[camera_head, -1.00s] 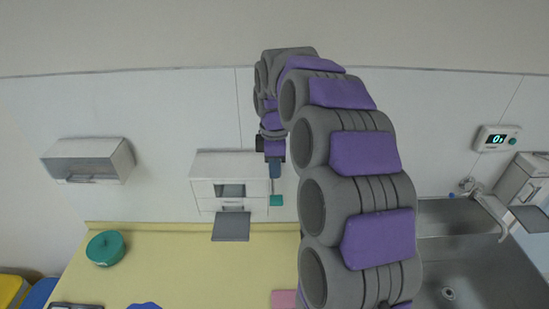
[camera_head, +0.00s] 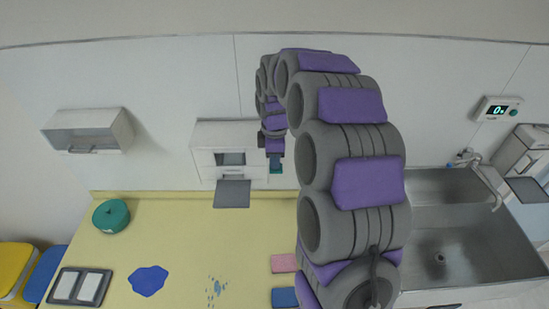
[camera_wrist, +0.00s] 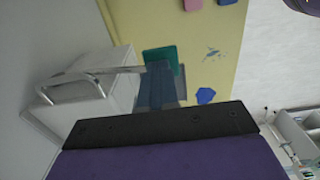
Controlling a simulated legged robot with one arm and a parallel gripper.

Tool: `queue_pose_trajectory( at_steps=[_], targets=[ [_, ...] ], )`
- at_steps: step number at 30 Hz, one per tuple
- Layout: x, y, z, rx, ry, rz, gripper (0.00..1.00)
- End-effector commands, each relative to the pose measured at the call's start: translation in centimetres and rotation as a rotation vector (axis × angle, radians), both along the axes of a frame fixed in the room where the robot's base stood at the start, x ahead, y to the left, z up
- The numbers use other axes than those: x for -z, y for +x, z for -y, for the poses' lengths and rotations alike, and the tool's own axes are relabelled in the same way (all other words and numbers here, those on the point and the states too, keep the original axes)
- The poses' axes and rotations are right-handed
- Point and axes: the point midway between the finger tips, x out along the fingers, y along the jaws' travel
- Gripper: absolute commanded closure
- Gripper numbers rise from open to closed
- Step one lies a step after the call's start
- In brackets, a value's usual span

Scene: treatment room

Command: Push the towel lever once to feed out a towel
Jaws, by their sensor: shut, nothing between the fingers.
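A white wall dispenser (camera_head: 208,143) with a slot and a grey tray (camera_head: 233,194) hangs above the yellow counter. A lever with a green paddle (camera_head: 276,170) is on its right side. In the wrist view the dispenser (camera_wrist: 122,62), the lever's metal bar (camera_wrist: 75,88) and the green paddle (camera_wrist: 165,57) show at left and centre. My gripper (camera_head: 275,160) is shut and empty. Its blue-grey fingers (camera_wrist: 157,86) overlap the paddle's near edge in the wrist view. I cannot tell whether they touch it. No towel is visible in the tray.
The yellow counter (camera_head: 190,240) holds a green round container (camera_head: 111,216), a blue puddle (camera_head: 148,280), blue splatter (camera_head: 215,290) and pink (camera_head: 285,263) and blue (camera_head: 285,297) pads. A wall cabinet (camera_head: 88,132) is at left. A steel sink (camera_head: 450,240) lies right of my arm.

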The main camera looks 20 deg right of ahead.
Motion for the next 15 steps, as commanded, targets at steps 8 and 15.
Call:
queue_pose_trajectory(
  at_steps=[8, 15],
  targets=[
    [1.8, -0.6, -0.2, -0.001, -0.032, 0.068, 1.0],
    [3.9, -1.0, -0.3, 0.0, -0.077, 0.176, 1.0]
  ],
)
